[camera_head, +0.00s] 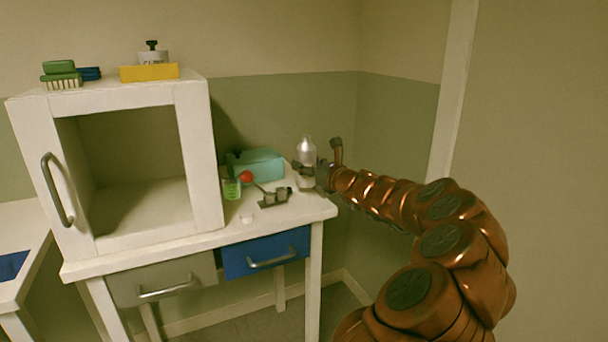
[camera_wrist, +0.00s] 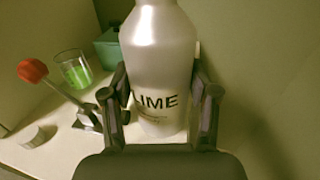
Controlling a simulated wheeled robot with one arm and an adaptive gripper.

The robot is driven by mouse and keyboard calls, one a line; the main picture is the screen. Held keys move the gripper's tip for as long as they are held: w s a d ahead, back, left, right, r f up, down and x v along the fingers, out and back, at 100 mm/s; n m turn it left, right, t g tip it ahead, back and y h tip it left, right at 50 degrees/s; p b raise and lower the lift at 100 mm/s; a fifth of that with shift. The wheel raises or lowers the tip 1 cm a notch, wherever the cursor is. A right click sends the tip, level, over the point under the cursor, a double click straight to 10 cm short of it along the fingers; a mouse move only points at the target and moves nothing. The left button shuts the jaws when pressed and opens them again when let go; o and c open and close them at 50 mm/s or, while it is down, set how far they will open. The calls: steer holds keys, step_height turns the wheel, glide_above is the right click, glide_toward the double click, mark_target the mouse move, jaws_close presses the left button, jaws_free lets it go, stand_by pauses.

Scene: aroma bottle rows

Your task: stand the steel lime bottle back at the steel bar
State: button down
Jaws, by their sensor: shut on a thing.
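The steel lime bottle (camera_head: 306,151) is a grey metallic bottle with a narrower top, upright at the right end of the white bench. In the wrist view the bottle (camera_wrist: 160,62) fills the middle, and dark letters reading "IME" show on its label. My gripper (camera_head: 306,171) reaches in from the right and is shut on the bottle, with one finger on each side in the wrist view (camera_wrist: 162,88). I cannot tell whether its base touches the bench.
A green-filled glass (camera_head: 231,188), a red ball on a stick (camera_head: 246,176), a teal box (camera_head: 256,164) and a small white cap (camera_head: 246,218) are left of the bottle. A white open cabinet (camera_head: 208,160) stands further left. Walls close off the back and right.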

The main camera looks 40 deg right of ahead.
mark_target(312, 178)
step_height(312, 178, down, 4)
steer(key=b, duration=0.3)
steer(key=shift+r, duration=0.2)
steer(key=shift+a+r, duration=0.1)
steer(key=shift+f, duration=0.2)
steer(key=shift+c, duration=1.4)
jaws_free()
steer(key=shift+r, duration=0.2)
steer(key=shift+s, duration=0.4)
steer(key=s+a+p, duration=0.1)
steer(key=s, duration=1)
steer(key=shift+a+p, duration=0.2)
steer(key=shift+p, duration=0.1)
